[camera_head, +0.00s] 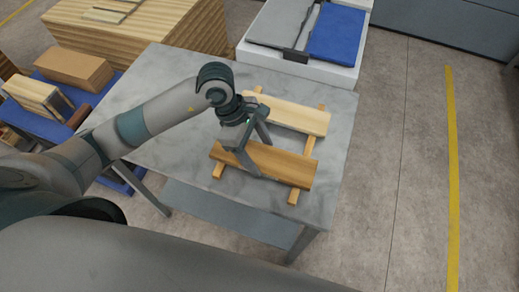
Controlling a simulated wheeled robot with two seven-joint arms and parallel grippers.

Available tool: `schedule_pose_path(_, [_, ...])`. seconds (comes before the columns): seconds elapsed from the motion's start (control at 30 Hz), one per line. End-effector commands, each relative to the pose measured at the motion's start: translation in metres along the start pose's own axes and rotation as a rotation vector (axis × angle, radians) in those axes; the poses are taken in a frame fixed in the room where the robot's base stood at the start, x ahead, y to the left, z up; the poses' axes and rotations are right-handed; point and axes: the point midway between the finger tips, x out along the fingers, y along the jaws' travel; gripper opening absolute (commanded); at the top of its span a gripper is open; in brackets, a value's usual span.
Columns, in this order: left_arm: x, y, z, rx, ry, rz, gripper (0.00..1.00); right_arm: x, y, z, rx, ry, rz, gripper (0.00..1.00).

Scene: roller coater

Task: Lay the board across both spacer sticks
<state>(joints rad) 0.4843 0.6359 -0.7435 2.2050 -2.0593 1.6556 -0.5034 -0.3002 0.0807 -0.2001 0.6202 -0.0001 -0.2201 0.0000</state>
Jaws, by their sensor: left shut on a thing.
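A brown wooden board (285,168) is at the front of the grey table, over both spacer sticks. The left stick (218,171) and the right stick (294,195) show past its front edge. The board looks level and seems to rest on both sticks, but a small gap beneath could not be seen. My left gripper (256,156) reaches down over the board's left half and is shut on it across its width. Its fingers hide part of the board. My right gripper is not in view.
A paler board (295,114) lies across the same sticks farther back. The table (180,75) is bare at left and right. A white bin (310,68) with grey and blue panels stands behind. Wooden blocks (75,67) sit on a blue surface at left.

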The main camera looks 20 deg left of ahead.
Motion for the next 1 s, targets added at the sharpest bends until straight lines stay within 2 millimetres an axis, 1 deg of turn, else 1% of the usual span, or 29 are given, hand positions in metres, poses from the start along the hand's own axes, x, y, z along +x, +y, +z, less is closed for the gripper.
schedule_pose_path(0.27, [0.003, 0.000, -0.001, 0.000, -0.001, 0.001, 0.34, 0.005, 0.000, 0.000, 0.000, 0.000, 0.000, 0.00])
schedule_pose_path(0.3, [0.002, 0.000, -0.001, 0.000, 0.000, 0.000, 0.75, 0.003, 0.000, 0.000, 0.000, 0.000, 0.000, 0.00])
schedule_pose_path(0.33, [0.002, 0.000, 0.000, 0.000, 0.000, 0.000, 0.82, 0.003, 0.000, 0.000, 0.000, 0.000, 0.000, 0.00])
schedule_pose_path(0.37, [0.002, 0.000, 0.000, 0.000, 0.000, 0.000, 0.84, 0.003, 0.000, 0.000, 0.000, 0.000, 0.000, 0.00])
schedule_pose_path(0.67, [0.001, 0.000, 0.000, 0.000, 0.000, 0.000, 0.84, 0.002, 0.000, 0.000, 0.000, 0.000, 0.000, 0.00])
schedule_pose_path(0.8, [-0.002, 0.000, 0.001, 0.000, 0.000, 0.000, 0.84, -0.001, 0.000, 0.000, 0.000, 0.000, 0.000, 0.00])
schedule_pose_path(0.83, [-0.002, 0.001, 0.000, 0.000, 0.000, 0.002, 0.84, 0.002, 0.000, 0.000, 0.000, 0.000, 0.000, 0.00])
schedule_pose_path(1.0, [-0.019, 0.002, -0.001, 0.002, 0.000, 0.005, 0.84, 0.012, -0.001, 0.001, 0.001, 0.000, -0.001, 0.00])
